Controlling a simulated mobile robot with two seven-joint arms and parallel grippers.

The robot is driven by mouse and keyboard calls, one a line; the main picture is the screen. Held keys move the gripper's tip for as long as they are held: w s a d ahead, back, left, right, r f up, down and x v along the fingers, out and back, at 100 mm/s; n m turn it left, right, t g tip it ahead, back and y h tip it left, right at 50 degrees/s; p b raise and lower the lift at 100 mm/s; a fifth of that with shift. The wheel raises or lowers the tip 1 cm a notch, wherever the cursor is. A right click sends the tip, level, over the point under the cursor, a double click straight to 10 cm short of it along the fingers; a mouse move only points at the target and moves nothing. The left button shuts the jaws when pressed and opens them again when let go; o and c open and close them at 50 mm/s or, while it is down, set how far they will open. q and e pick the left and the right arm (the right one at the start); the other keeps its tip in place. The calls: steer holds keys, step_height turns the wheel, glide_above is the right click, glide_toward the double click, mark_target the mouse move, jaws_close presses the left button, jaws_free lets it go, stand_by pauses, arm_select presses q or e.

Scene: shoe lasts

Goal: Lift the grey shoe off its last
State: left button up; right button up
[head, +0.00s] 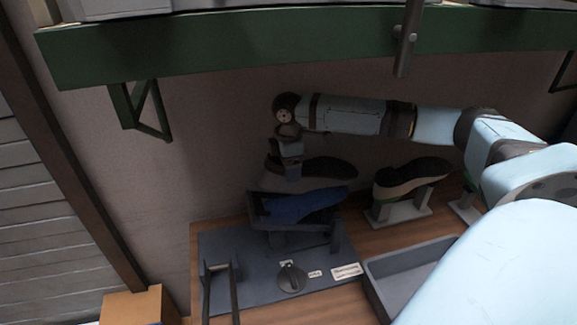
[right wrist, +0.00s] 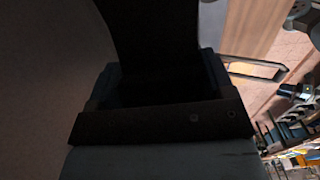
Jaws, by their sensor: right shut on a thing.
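The grey shoe (head: 325,170) is in the head view, with a dark, sole-like upper face. My right gripper (head: 288,172) is shut on its left end, with the hand above it. The blue last (head: 300,206) shows just below and in front of the shoe, bare along its visible side, on a dark stand (head: 287,238). The shoe's lower edge lies close to the last; I cannot tell whether they touch. My left gripper is out of view.
A black and beige shoe (head: 408,178) sits on a pale stand to the right. A grey tray (head: 375,285) lies at the front right of the wooden bench. A dark mat (head: 255,295) carries an upright frame and labels. A green shelf beam (head: 240,45) runs above.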

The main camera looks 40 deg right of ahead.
steer(key=shift+r+p, duration=0.4)
steer(key=shift+r, duration=3.25)
